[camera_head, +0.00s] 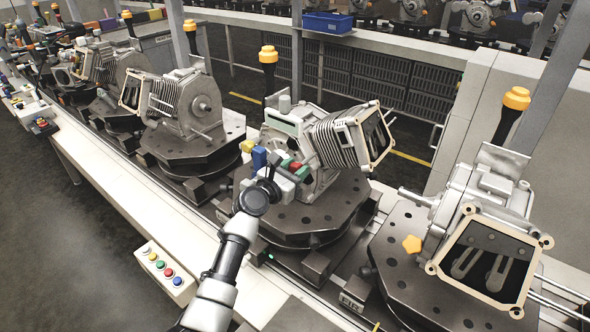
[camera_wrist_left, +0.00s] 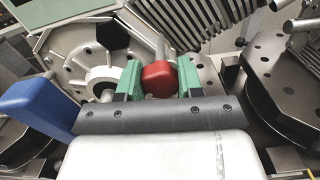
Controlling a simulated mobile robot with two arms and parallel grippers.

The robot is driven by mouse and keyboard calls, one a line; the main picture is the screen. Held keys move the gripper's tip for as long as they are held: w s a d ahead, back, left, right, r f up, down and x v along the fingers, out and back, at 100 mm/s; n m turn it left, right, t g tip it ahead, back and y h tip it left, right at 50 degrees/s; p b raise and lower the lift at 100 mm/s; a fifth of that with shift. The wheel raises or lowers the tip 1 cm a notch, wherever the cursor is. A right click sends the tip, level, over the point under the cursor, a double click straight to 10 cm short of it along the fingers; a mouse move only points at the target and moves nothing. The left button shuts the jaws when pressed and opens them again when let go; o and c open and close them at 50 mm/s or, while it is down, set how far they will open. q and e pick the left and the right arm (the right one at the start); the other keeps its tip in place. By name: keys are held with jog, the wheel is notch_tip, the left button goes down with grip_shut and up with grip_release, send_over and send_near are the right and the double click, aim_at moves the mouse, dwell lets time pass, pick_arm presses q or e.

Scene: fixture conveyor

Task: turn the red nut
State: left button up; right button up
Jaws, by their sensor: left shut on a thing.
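The red nut (camera_wrist_left: 158,77) sits in front of the grey machine housing (camera_wrist_left: 100,40) in the left wrist view. It shows as a small red patch in the head view (camera_head: 296,167). My left gripper (camera_wrist_left: 159,80) has one green fingertip on each side of the nut and is shut on it. In the head view my left arm reaches in from below, and its gripper (camera_head: 293,168) is at the front of the middle machine (camera_head: 309,132). The gripper partly hides the nut there. My right gripper is not in view.
A blue block (camera_wrist_left: 38,108) is close to the left of my gripper, with a yellow one (camera_head: 248,145) beyond it. The machine stands on a dark round turntable (camera_head: 345,205). Similar machines stand on both sides. A button box (camera_head: 165,272) is on the front ledge.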

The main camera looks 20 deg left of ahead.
pick_arm(q)
jog(key=shift+m, duration=0.3)
jog(key=m+b, duration=0.1)
jog(key=m, duration=0.4)
jog(key=shift+f+m, duration=0.1)
jog(key=shift+m, duration=0.2)
jog(key=m+b, duration=0.2)
jog(key=m, duration=0.3)
jog(key=m+b, duration=0.1)
jog(key=m, duration=0.5)
jog(key=shift+m+b, duration=0.35)
jog(key=shift+m, duration=0.05)
jog(key=m+b, duration=0.1)
jog(key=m, duration=0.4)
jog(key=shift+f+m, duration=0.1)
jog(key=shift+m, duration=0.2)
jog(key=shift+d, duration=0.1)
jog(key=o, duration=0.9)
jog(key=shift+s, duration=0.15)
